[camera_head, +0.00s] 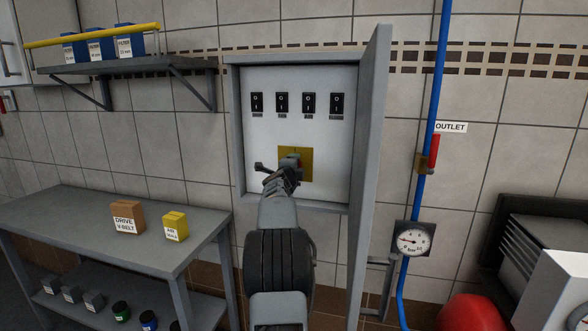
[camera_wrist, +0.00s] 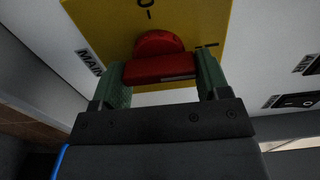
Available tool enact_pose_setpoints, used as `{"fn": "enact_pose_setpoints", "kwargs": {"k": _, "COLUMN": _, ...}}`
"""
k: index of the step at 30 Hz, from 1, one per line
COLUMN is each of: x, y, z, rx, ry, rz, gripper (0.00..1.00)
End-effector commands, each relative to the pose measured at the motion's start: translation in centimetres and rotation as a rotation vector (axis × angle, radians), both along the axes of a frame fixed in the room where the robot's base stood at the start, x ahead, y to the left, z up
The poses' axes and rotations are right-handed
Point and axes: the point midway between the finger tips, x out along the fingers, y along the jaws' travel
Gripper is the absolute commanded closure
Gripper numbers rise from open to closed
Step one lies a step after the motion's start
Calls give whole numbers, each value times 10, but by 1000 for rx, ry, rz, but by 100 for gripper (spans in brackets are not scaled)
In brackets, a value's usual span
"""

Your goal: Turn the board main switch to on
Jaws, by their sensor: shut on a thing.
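The main switch is a red rotary knob (camera_wrist: 160,66) on a yellow plate (camera_wrist: 206,20) with a "MAIN" label beside it in the wrist view. The plate also shows low in the open board cabinet in the head view (camera_head: 307,168). An "O" mark and a short line are printed on the plate. My gripper (camera_wrist: 161,80) has its green fingers at the two ends of the knob's bar, shut on it. In the head view my gripper (camera_head: 289,168) covers most of the knob, so I cannot tell its position there.
A row of black rocker switches (camera_head: 282,103) sits above the plate. The cabinet door (camera_head: 369,150) stands open at the right of my arm. A bench (camera_head: 80,225) with boxes is at the left. A blue pipe (camera_head: 433,105) and gauge (camera_head: 412,239) are at the right.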

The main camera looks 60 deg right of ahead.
Motion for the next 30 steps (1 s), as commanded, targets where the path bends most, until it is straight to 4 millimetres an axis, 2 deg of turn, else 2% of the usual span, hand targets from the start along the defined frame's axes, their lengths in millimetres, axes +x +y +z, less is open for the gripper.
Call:
{"fn": "enact_pose_setpoints", "kwargs": {"k": 4, "x": 0, "y": 0, "z": 0, "rx": 2, "ry": -4, "rz": -1, "gripper": 55}}
{"fn": "enact_pose_setpoints", "kwargs": {"k": 5, "x": 0, "y": 0, "z": -1, "rx": 2, "ry": -4, "rz": -1, "gripper": 28}}
{"fn": "enact_pose_setpoints", "kwargs": {"k": 12, "x": 0, "y": 0, "z": 0, "rx": 2, "ry": -2, "rz": -1, "gripper": 5}}
{"fn": "enact_pose_setpoints", "kwargs": {"k": 22, "x": -1, "y": 5, "z": -1, "rx": 0, "ry": -1, "rz": 0, "gripper": 5}}
{"fn": "enact_pose_setpoints", "kwargs": {"k": 26, "x": -6, "y": 21, "z": -1, "rx": -1, "ry": 0, "rz": 1, "gripper": 5}}
{"fn": "enact_pose_setpoints", "kwargs": {"k": 30, "x": -15, "y": 48, "z": -1, "rx": -1, "ry": -3, "rz": 1, "gripper": 5}}
